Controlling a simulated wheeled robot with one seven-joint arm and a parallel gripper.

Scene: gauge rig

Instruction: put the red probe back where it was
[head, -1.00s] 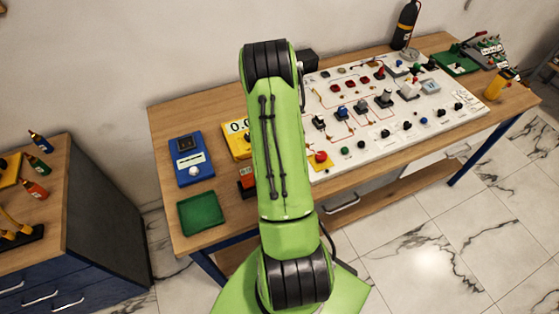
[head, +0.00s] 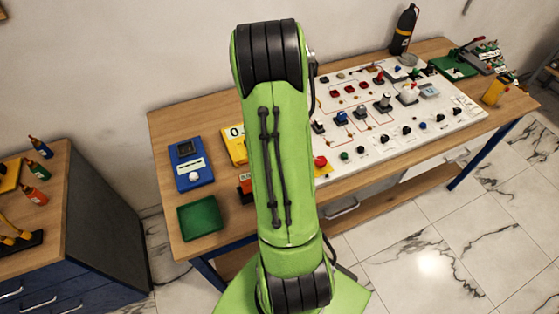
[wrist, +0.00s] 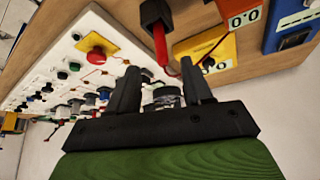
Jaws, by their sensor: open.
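In the wrist view a red rod-like piece (wrist: 160,45) with a black block-shaped part (wrist: 156,13) at its top end shows just beyond my fingertips; it looks like the red probe, but I cannot tell whether it stands in a holder. A thin dark red lead curves from near it toward the yellow meter (wrist: 207,47). My gripper (wrist: 160,68) is open, its two dark fingers apart, with nothing visibly held between them. In the head view my green arm hides the gripper and the probe. The yellow meter (head: 235,146) is partly hidden there.
The white panel (head: 400,152) with knobs and buttons covers the bench's middle; its red button (wrist: 95,58) shows in the wrist view. A blue meter (head: 190,164) and green tray (head: 200,217) lie left. A fire extinguisher-like black bottle (head: 403,30) stands behind.

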